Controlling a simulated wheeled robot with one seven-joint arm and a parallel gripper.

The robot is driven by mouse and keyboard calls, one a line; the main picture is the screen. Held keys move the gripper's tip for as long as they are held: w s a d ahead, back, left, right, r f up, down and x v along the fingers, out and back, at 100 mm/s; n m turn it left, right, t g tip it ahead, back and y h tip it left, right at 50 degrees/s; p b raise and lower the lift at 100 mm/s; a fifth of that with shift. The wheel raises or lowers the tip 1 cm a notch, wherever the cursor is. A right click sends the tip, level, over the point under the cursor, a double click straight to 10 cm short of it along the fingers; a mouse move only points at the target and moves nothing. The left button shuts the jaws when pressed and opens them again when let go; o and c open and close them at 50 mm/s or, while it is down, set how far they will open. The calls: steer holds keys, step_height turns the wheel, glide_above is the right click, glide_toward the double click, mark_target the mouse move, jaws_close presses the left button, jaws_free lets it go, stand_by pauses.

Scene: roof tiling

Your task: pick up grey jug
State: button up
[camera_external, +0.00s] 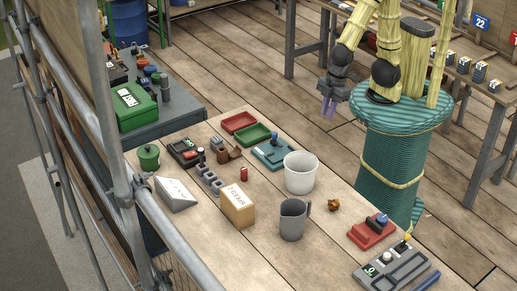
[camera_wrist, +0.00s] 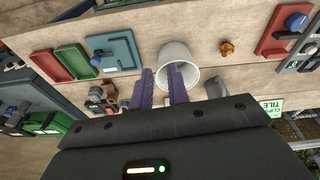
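In the wrist view the jug (camera_wrist: 215,88) shows small and grey, right of the fingers and beside the white bucket (camera_wrist: 176,55). My gripper (camera_external: 330,105) hangs in the air beyond the table's far edge, well apart from the jug. In the wrist view its purple fingers (camera_wrist: 161,80) are spread with nothing between them.
A tan box (camera_external: 238,206) stands left of the jug. A crumpled orange-brown thing (camera_external: 334,205) lies to its right. A red device (camera_external: 371,230) and a grey panel (camera_external: 393,266) sit at the right end. Scaffold poles (camera_external: 122,185) run along the near left side.

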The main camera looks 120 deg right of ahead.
steer(key=w+a+f+n+h+b, duration=0.1)
steer(key=w+a+f+n+h, duration=0.2)
steer(key=a+n, duration=0.3)
steer(key=w+a+f+n+t+h+b, duration=0.1)
steer(key=w+a+f+n+h, duration=0.2)
steer(key=w+a+f+n, duration=0.2)
steer(key=w+a+f+n+t+h+b, duration=0.1)
steer(key=w+a+f+n, duration=0.3)
steer(key=a+n, duration=0.5)
steer(key=shift+w+a+f+h+b, duration=0.1)
steer(key=shift+a+f+h+b, duration=0.4)
steer(key=shift+h, duration=0.4)
steer(key=a+n+t+h, duration=0.1)
steer(key=a+n+t, duration=0.4)
steer(key=a, duration=0.3)
steer(key=shift+w+a+f+b, duration=0.15)
steer(key=shift+f+b, duration=0.3)
steer(key=p+x, duration=0.2)
steer(key=x, duration=1)
steer(key=shift+f, duration=0.1)
